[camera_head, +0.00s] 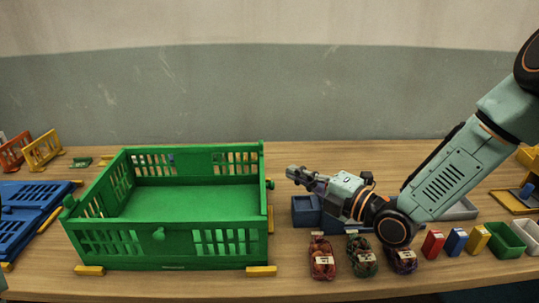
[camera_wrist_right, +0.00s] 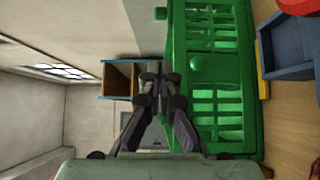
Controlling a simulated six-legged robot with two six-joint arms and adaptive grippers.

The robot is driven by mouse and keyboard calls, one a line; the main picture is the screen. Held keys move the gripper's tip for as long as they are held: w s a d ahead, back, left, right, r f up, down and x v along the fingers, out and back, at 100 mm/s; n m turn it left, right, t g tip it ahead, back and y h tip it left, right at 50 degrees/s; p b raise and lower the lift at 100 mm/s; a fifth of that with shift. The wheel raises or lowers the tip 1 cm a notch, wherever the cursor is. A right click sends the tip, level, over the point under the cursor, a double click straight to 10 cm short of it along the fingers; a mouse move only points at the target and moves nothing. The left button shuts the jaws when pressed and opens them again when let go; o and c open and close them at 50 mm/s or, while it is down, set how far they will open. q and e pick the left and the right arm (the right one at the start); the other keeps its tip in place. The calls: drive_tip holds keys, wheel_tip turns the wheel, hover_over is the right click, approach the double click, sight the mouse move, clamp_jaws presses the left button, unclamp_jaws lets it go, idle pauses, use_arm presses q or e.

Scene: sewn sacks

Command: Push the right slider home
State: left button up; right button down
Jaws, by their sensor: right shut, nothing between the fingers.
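The green crate (camera_head: 215,258) stands on the table, its right wall beside my right gripper. In the right wrist view my gripper (camera_wrist_right: 160,78) shows against the crate's slotted wall (camera_wrist_right: 228,60). A knob (camera_wrist_right: 195,62) is on that wall, and another (camera_wrist_right: 160,13) is by its upper edge. My left gripper is not in view.
Several net sacks (camera_head: 322,258) stand at the front, below my right arm. A blue tray (camera_head: 306,210) lies near the gripper. Small coloured boxes (camera_head: 456,241) stand to the right. Blue slotted panels (camera_head: 20,210) lie at the left. The table behind the crate is mostly clear.

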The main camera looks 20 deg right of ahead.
drive_tip(key=w+a, duration=0.1)
approach(261, 146)
drive_tip(key=x, duration=0.6)
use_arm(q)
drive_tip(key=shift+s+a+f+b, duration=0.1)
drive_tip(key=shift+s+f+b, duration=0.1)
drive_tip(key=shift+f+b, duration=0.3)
use_arm(e)
drive_tip(key=shift+a+f, duration=0.1)
drive_tip(key=shift+a, duration=0.4)
drive_tip(key=shift+d, duration=0.1)
